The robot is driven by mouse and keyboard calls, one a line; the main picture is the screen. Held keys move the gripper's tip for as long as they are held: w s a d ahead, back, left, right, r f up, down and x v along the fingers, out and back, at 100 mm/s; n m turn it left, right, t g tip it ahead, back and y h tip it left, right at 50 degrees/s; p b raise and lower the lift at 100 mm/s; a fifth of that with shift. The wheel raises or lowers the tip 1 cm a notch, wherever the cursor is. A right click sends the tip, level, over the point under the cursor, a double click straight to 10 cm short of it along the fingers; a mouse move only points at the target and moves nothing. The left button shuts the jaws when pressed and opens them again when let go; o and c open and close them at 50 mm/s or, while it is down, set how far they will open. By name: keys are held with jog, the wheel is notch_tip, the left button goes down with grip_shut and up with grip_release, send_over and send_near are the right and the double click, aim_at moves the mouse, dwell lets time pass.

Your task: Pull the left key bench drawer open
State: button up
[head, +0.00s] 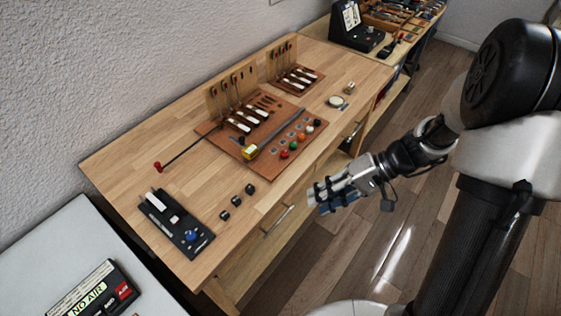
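The wooden key bench (140,160) stands along the wall. Its left drawer (255,250) is in the front face below the top's front edge, with a slim metal bar handle (278,221). The drawer front looks flush with the bench, so it appears shut. My gripper (316,197) is in front of the bench, to the right of this handle and apart from it in the picture. Its fingers point left toward the bench front. The view is too small to tell how far apart the fingers are. Nothing visible is held in it.
A second bar handle (353,131) is farther right on the bench front. The top carries a brown mat (265,170) with key parts, small black blocks (237,201) and a black device (175,225). A white table (40,250) is at lower left. Wooden floor (360,240) is clear.

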jog(key=w+d+f+m+t+y+p, duration=0.25)
jog(key=f+m+t+y, duration=0.2)
jog(key=f, duration=1.05)
jog(key=m+t+h+p, duration=0.2)
jog(key=m+t, duration=0.1)
jog(key=t, duration=0.4)
send_near(280, 220)
jog(key=shift+g, duration=0.25)
jog(key=b+x, duration=0.2)
jog(key=x, duration=0.8)
jog(key=shift+w+f, duration=0.15)
grip_shut()
